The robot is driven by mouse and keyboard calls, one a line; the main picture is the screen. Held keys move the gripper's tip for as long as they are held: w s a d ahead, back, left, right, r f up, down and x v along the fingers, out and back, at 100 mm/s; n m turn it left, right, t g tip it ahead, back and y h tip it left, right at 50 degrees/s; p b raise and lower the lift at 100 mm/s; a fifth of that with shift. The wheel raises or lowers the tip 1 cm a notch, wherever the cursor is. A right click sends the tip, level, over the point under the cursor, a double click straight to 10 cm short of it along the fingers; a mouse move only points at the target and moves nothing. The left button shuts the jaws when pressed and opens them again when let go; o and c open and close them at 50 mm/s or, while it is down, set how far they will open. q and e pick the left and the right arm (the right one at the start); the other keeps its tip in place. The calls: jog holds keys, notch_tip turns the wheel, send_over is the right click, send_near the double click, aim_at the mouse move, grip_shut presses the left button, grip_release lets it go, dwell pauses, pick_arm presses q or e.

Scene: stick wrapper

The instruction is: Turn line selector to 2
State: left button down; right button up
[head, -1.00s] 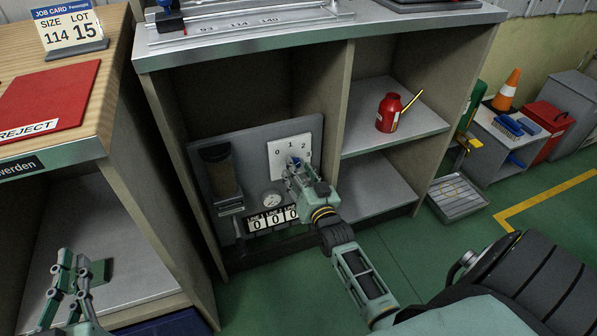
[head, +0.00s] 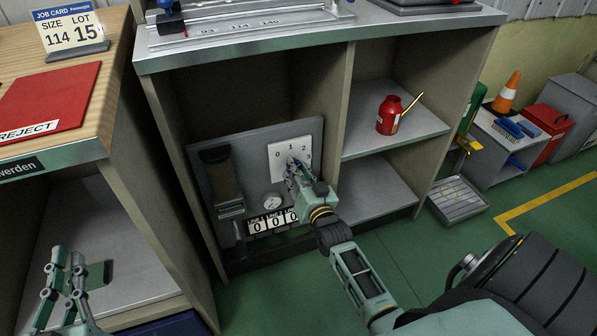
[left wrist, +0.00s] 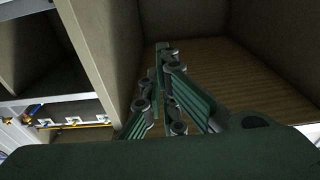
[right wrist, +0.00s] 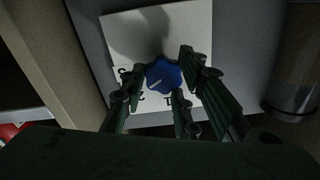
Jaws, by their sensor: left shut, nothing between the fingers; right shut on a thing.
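The line selector is a blue knob (right wrist: 163,76) on a white plate (head: 276,151) marked 0, 1, 2 and 3, on a grey panel inside the cabinet. My right gripper (head: 292,166) is shut on the knob, with fingers on both sides of it in the right wrist view. A pale pointer line shows on the knob there, slanting to the lower left. The fingers hide some of the numerals in that view, so I cannot tell which number the pointer meets. My left gripper (head: 66,268) is shut and empty, low beside the left bench.
Below the plate on the panel (head: 240,150) are a round gauge (head: 272,201) and a row of counters (head: 268,222) reading 0. A dark cylinder (head: 218,172) stands at its left. A red oil can (head: 389,115) sits on the shelf at right. Cabinet walls border the panel.

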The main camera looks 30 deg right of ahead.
jog(key=n+p, duration=0.2)
jog(key=n, duration=0.1)
jog(key=shift+s+d, duration=0.1)
jog(key=shift+d, duration=0.2)
jog(key=o, duration=0.9)
jog(key=shift+o, duration=0.6)
jog(key=shift+d, duration=0.1)
pick_arm(q)
notch_tip(320, 180, down, 11)
jog(key=s+a+g+y, duration=0.1)
jog(key=s+a+g, duration=0.1)
jog(key=g, duration=0.3)
jog(key=shift+s+r+g+y, duration=0.2)
jog(key=shift+s+g+y, duration=0.2)
jog(key=shift+s, duration=0.05)
pick_arm(e)
jog(key=v, duration=1.2)
